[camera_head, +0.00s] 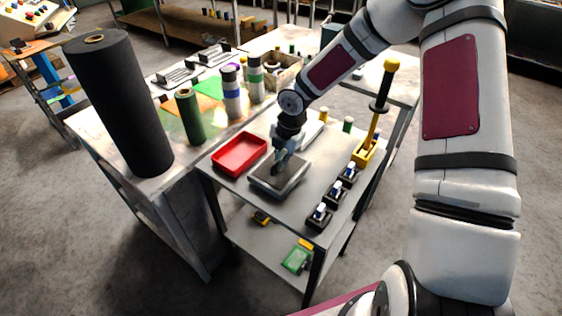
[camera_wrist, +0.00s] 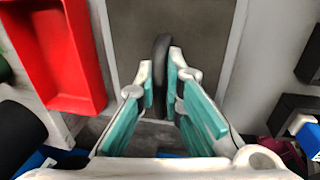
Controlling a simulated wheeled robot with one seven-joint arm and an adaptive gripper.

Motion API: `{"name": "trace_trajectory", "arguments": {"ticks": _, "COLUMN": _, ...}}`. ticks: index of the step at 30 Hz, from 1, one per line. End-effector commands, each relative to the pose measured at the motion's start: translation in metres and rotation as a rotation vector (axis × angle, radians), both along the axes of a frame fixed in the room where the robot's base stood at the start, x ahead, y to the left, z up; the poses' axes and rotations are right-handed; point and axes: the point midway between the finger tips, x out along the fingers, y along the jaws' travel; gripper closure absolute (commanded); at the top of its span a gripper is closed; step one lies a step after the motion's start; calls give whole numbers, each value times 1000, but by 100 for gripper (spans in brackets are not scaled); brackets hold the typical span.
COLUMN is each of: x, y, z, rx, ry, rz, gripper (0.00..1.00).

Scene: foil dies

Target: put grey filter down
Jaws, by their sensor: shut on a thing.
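My gripper (camera_head: 277,166) is over the middle of the cart, pointing down. In the wrist view its teal-padded fingers (camera_wrist: 160,82) are shut on a thin, dark grey, rounded thing seen edge-on, which looks like the grey filter (camera_wrist: 161,58). Below it is a dark grey rectangular tray (camera_head: 262,187) with a pale rim, which also shows in the wrist view (camera_wrist: 236,50). The filter is above the tray's bare floor; I cannot tell whether they touch. In the head view the filter is too small and hidden to make out.
A red tray (camera_head: 239,155) lies just left of the grey tray. Several small black holders with blue-white tops (camera_head: 320,214) line the right edge. A yellow-and-black lever tool (camera_head: 378,110) stands behind them. A tall black roll (camera_head: 120,105) stands on the left table.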

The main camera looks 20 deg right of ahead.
Motion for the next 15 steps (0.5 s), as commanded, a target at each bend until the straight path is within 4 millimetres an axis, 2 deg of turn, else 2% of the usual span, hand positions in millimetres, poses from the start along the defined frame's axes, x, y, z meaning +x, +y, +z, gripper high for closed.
{"name": "trace_trajectory", "arguments": {"ticks": 3, "x": 0, "y": 0, "z": -12, "rx": 0, "ry": 1, "rz": 1, "gripper": 100}}
{"name": "trace_trajectory", "arguments": {"ticks": 11, "x": 0, "y": 0, "z": -13, "rx": 1, "ry": -1, "rz": 0, "gripper": 100}}
{"name": "trace_trajectory", "arguments": {"ticks": 12, "x": 0, "y": 0, "z": -13, "rx": 0, "ry": 0, "rz": 0, "gripper": 82}}
{"name": "trace_trajectory", "arguments": {"ticks": 14, "x": 0, "y": 0, "z": -13, "rx": 0, "ry": 0, "rz": 0, "gripper": 71}}
{"name": "trace_trajectory", "arguments": {"ticks": 15, "x": 0, "y": 0, "z": -13, "rx": 0, "ry": 0, "rz": 0, "gripper": 71}}
